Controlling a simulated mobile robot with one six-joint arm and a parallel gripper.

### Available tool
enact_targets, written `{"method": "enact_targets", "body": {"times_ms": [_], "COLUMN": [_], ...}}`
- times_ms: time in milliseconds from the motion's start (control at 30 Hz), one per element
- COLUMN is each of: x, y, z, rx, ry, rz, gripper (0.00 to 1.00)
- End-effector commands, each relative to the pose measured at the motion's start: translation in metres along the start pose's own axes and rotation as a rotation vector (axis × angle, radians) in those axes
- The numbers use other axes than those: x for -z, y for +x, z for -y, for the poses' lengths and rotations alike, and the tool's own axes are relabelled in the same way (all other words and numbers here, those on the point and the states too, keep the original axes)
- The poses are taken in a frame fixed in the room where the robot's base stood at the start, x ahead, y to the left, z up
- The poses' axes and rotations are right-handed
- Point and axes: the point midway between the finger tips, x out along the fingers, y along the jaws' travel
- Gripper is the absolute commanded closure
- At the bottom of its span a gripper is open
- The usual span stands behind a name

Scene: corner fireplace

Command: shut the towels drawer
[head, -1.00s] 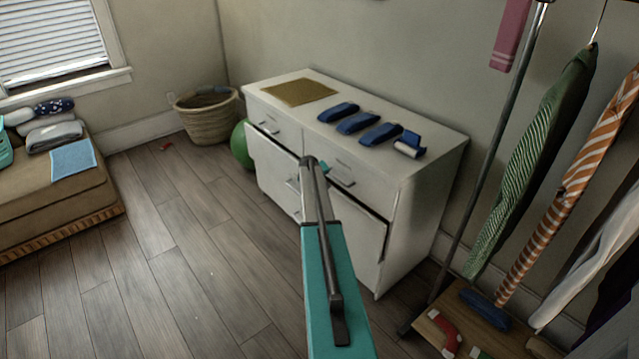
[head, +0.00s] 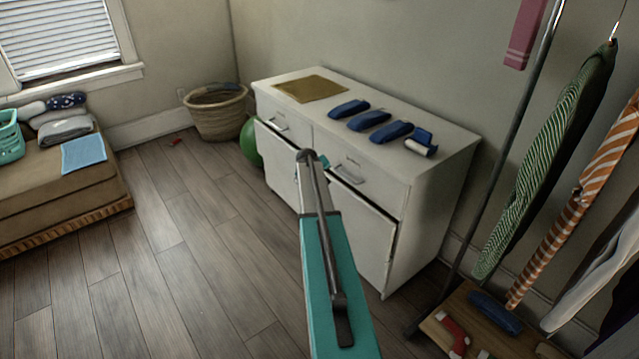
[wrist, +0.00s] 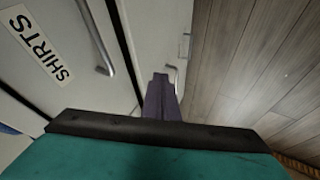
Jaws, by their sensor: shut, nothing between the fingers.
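A white dresser (head: 440,200) stands against the wall, with two upper drawers and two lower door panels. The left upper drawer (head: 280,122) looks flush or nearly so. The right upper drawer (head: 355,175) has a bar handle. No towels label is readable, so I cannot tell which drawer is the towels one. In the wrist view a white front with a SHIRTS label (wrist: 40,45) and a handle lies at left. My gripper (wrist: 160,97) is shut and empty, close to the dresser fronts. In the head view my arm partly hides the dresser front.
Dark gaps show above the lower panels. Blue rolled items (head: 368,120) and a tan mat (head: 310,88) lie on the dresser top. A basket (head: 217,115) and a green ball (head: 250,142) stand left of it. A clothes rack (head: 490,190) stands right.

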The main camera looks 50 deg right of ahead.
Motion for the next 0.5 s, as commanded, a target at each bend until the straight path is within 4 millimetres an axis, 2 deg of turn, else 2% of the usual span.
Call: {"method": "enact_targets", "body": {"times_ms": [33, 200, 500], "x": [-0.001, -0.001, -0.001], "y": [-0.008, -0.024, -0.032], "z": [0.001, 0.000, -0.001], "rx": [0.000, 0.000, 0.000], "ry": [0.000, 0.001, 0.001], "rz": [-0.001, 0.000, 0.001], "gripper": [1.00, 1.00, 1.00]}}
